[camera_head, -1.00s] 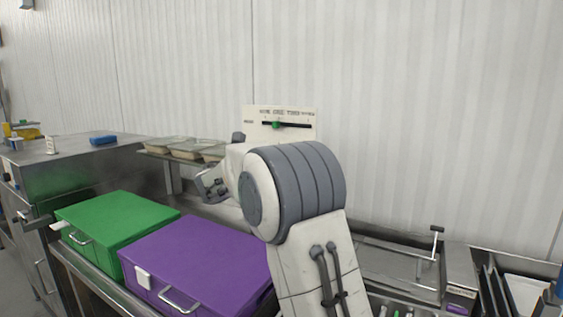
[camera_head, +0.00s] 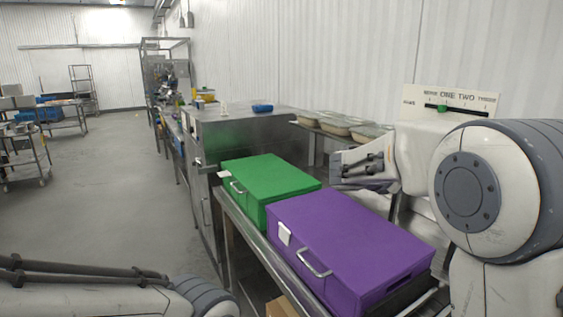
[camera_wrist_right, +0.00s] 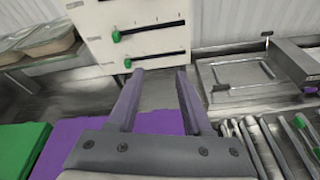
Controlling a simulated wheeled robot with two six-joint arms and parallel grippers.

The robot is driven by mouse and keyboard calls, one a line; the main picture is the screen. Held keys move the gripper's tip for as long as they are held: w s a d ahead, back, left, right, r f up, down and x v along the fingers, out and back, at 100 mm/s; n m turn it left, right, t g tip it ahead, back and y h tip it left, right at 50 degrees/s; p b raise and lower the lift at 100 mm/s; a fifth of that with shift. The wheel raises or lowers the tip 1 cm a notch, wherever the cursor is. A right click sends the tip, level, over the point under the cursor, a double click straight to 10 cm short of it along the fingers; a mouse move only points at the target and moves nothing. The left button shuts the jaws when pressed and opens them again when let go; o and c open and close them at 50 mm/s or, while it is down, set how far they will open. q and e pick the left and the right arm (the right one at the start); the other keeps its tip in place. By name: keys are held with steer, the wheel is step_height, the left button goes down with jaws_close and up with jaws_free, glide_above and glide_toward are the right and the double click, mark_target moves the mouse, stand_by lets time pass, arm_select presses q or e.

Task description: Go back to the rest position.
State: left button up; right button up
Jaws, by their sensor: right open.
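My right arm stands at the right of the head view, and its gripper (camera_head: 350,170) hangs just behind the purple box (camera_head: 345,245). In the right wrist view the two fingers of this gripper (camera_wrist_right: 160,72) are apart with nothing between them. They point toward a white panel (camera_wrist_right: 128,30) with slider rows and green knobs; the panel also shows in the head view (camera_head: 425,98). Part of my left arm lies across the bottom left of the head view; its gripper is out of the picture.
A green box (camera_head: 268,178) sits beside the purple box on a steel counter. Filled trays (camera_head: 345,125) rest on a shelf behind. A steel cabinet (camera_head: 225,135) bears a blue item (camera_head: 262,108). Utensils (camera_wrist_right: 265,140) lie at right. The floor at left is open.

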steer(key=s+a+f+m+g+y, duration=0.2)
steer(key=s+a+f+m+y, duration=0.2)
steer(key=s+a, duration=0.5)
steer(key=s+a+f+m+g+y, duration=0.2)
steer(key=s+a+f+m+y, duration=0.3)
steer(key=s+a+f, duration=0.4)
steer(key=s+a+f+m+g+y, duration=0.3)
steer(key=s+a+f, duration=0.4)
steer(key=s, duration=1)
steer(key=a+m+y, duration=0.1)
steer(key=a, duration=0.2)
steer(key=shift+s+m+y, duration=0.25)
steer(key=shift+m+y, duration=0.05)
steer(key=shift+y, duration=0.1)
steer(key=shift+a+f, duration=0.1)
